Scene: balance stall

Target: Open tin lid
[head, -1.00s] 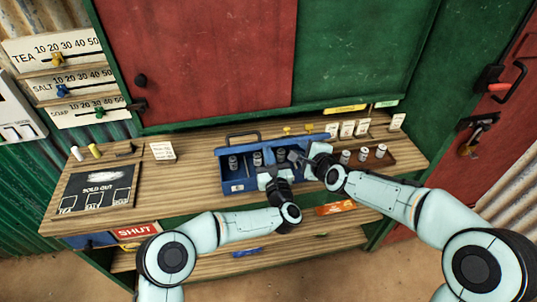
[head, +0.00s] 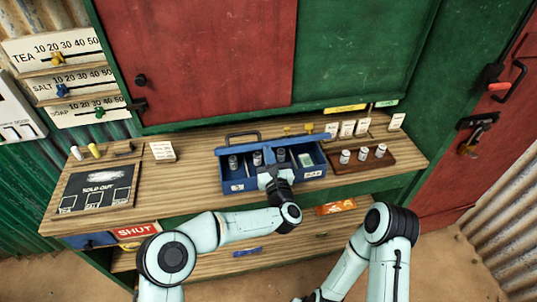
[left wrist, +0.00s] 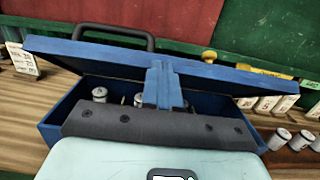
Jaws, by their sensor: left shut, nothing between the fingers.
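The blue tin (head: 240,186) stands on the counter with its lid (head: 290,143) raised at the back. Inside are several grey cylinders, and a pale green item (head: 306,160) at the right. In the left wrist view the lid (left wrist: 225,76) slants above the open box, with a gap showing cylinders. My left gripper (head: 266,174) is at the tin's front middle, shut and empty. Its fingers (left wrist: 163,85) overlap the lid edge in the left wrist view; contact is unclear. My right arm is at the lower right, away from the tin; its gripper (head: 308,298) is mostly cut off by the bottom edge.
A brown tray (head: 400,163) with several small weights stands right of the tin, with white cards (head: 347,128) behind. A black board (head: 95,187) and a small card (head: 162,151) are at the left.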

